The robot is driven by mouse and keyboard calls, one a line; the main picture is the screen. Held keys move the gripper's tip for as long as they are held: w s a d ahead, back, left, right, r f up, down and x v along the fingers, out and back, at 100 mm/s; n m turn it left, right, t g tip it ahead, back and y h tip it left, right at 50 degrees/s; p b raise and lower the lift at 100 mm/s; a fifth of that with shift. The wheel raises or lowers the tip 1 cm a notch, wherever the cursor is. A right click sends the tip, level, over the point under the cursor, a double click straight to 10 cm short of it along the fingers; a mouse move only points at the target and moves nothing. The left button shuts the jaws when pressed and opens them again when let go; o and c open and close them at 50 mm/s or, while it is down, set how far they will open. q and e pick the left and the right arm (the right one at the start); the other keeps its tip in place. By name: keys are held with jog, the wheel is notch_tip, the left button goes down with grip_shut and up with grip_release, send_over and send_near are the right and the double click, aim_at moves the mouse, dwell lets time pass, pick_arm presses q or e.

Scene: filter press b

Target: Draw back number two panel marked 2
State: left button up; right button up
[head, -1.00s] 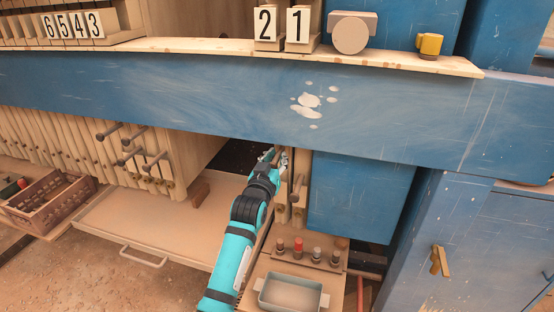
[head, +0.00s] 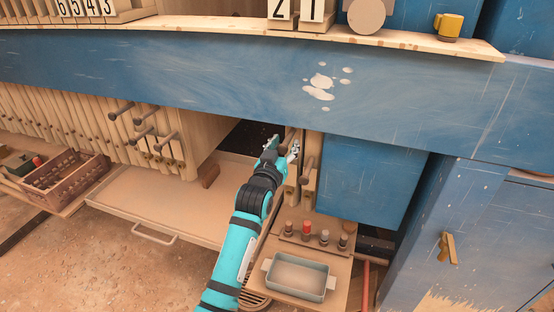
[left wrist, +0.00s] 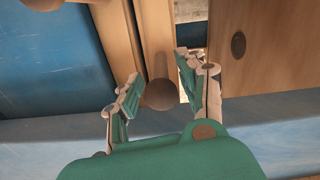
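The number plate 2 (head: 280,8) shows at the top of the head view, partly cut off, on a wooden panel left of the one marked 1 (head: 316,9). Below the blue beam, the lower part of panel 2 (head: 291,190) hangs beside panel 1 (head: 309,190). My left gripper (head: 282,148) is at panel 2, under the beam. In the left wrist view, a round dark handle knob (left wrist: 160,94) on panel 2 (left wrist: 158,40) lies between the fingers of my left gripper (left wrist: 157,85). The fingers are apart, one on each side; firm contact is not visible. My right gripper is not in view.
A blue block (head: 368,183) stands right of the panels. More panels with handles (head: 140,130) hang at left above a drip tray (head: 150,208). A shelf with bottles and a grey pan (head: 298,277) lies below. The gap left of panel 2 is open.

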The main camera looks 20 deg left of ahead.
pick_arm(q)
jog(key=s, duration=0.9)
jog(key=shift+s+a, duration=0.2)
jog(key=shift+a, duration=0.05)
jog(key=shift+f, duration=0.1)
